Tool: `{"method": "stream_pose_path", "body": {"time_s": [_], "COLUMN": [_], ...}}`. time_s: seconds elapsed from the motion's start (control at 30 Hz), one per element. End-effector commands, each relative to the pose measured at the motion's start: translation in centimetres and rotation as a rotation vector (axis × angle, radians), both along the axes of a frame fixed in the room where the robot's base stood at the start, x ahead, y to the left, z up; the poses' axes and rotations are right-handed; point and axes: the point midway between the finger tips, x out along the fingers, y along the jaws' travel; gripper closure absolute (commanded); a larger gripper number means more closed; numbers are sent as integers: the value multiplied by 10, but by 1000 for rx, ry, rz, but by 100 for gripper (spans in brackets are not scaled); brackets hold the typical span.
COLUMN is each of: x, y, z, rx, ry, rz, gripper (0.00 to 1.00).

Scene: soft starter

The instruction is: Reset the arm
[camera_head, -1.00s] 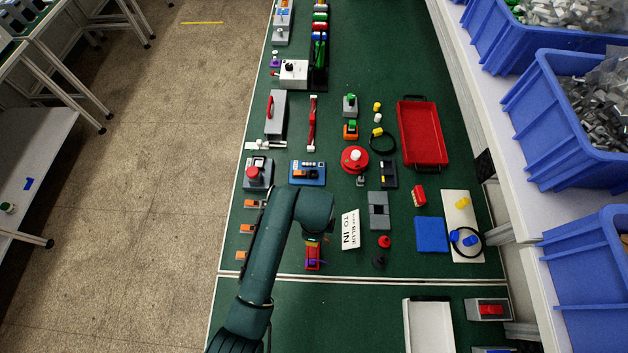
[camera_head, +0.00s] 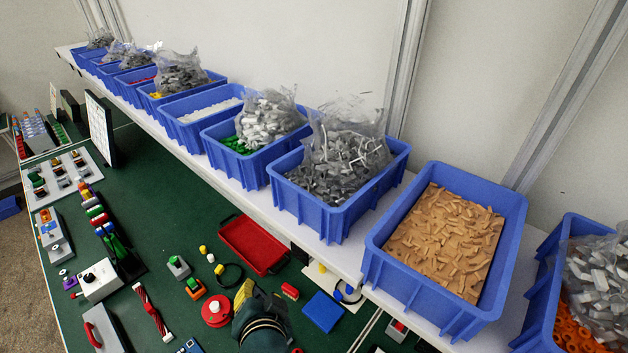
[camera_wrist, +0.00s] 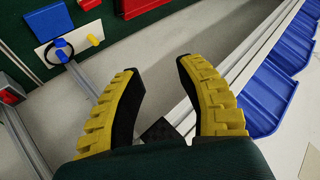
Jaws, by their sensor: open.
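My gripper (camera_wrist: 157,72) is open and empty in the wrist view, its two dark fingers with yellow ridged backs spread apart. Between and beyond the fingers are a grey surface and the edge of a rail or shelf. In the head view my gripper (camera_head: 245,293) shows only as a small yellow part at the end of my dark green arm (camera_head: 262,325), at the bottom, above the green table. The rest of my arm is out of the frame.
A white shelf with several blue bins (camera_head: 445,250) runs along the right of the table. A red tray (camera_head: 253,245), a blue plate (camera_head: 322,312) and a red round button (camera_head: 216,310) lie near my arm. The blue plate also shows in the wrist view (camera_wrist: 48,20).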

Motion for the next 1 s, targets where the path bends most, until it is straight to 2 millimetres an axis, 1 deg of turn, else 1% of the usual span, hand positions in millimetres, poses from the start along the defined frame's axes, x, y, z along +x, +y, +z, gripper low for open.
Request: {"method": "stream_pose_path", "body": {"time_s": [0.03,0.07,0.1,0.17,0.2,0.27,0.3,0.37,0.4,0.5,0.57,0.63,1.0], "x": [8,11,14,13,10,1,-7,-22,-33,-56,-66,-72,-72], "y": [-21,-32,-48,-71,-87,-111,-127,-148,-160,-181,-188,-192,-192], "z": [47,69,99,145,174,219,247,286,308,348,361,368,367], "rx": [-23,-45,-77,-135,-179,-254,-309,-393,-446,-558,-601,-628,-631], "ry": [-119,-189,-280,-417,-504,-634,-716,-828,-891,-1006,-1048,-1069,-1072], "rz": [-6,-6,-10,-23,-36,-62,-84,-120,-143,-196,-215,-228,-227], "gripper": [63,63,63,63,63,63,63,63,63,63,63,63,63]}}
